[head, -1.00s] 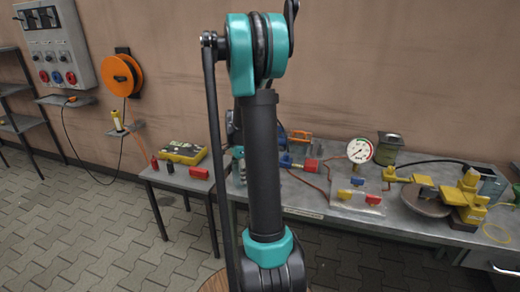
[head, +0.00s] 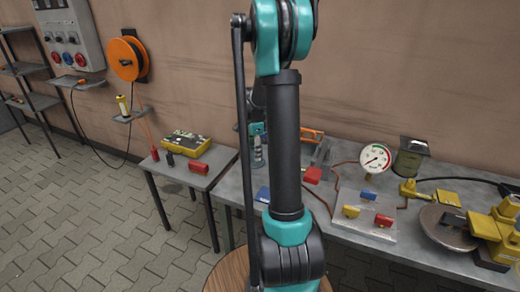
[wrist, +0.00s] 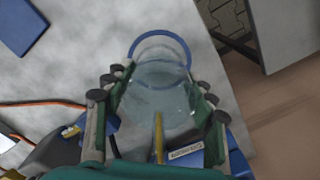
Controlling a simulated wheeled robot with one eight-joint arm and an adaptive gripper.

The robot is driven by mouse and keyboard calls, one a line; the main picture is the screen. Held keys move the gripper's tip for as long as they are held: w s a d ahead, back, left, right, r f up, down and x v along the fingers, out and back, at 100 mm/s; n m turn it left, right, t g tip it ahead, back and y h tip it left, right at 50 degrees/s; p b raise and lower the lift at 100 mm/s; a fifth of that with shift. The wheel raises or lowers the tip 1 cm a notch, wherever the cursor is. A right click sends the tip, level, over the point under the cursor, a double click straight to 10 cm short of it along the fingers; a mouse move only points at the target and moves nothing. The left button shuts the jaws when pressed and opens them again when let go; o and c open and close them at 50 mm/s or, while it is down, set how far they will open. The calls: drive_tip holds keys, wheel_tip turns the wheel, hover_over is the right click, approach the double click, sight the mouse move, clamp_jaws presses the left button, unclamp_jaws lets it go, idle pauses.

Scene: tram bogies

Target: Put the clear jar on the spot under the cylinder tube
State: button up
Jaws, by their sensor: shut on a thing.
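The clear jar (wrist: 160,78), see-through with a blue ring at its far end, is between the two fingers of my gripper (wrist: 158,100) in the wrist view. The fingers are shut on its sides. In the head view my teal gripper (head: 257,129) is partly behind my arm, above the left end of the bench, with a greyish shape below it. Behind the jar in the wrist view are a blue part with a white label (wrist: 185,152) and a brass rod (wrist: 158,132). I cannot tell whether these belong to the cylinder tube. The spot under it is not identifiable.
The grey bench (head: 340,155) holds a pressure gauge (head: 375,158), a plate with coloured blocks (head: 365,225) and a metal canister (head: 410,157). A flat blue thing (wrist: 22,22) lies on the bench. A side table (head: 175,178) with a yellow case (head: 186,143) stands to the left.

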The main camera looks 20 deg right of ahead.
drive_tip(key=shift+a+f, duration=0.1)
drive_tip(key=shift+f, duration=0.2)
drive_tip(key=shift+f, duration=0.1)
drive_tip(key=o, duration=1.1)
drive_tip(key=shift+o, duration=0.2)
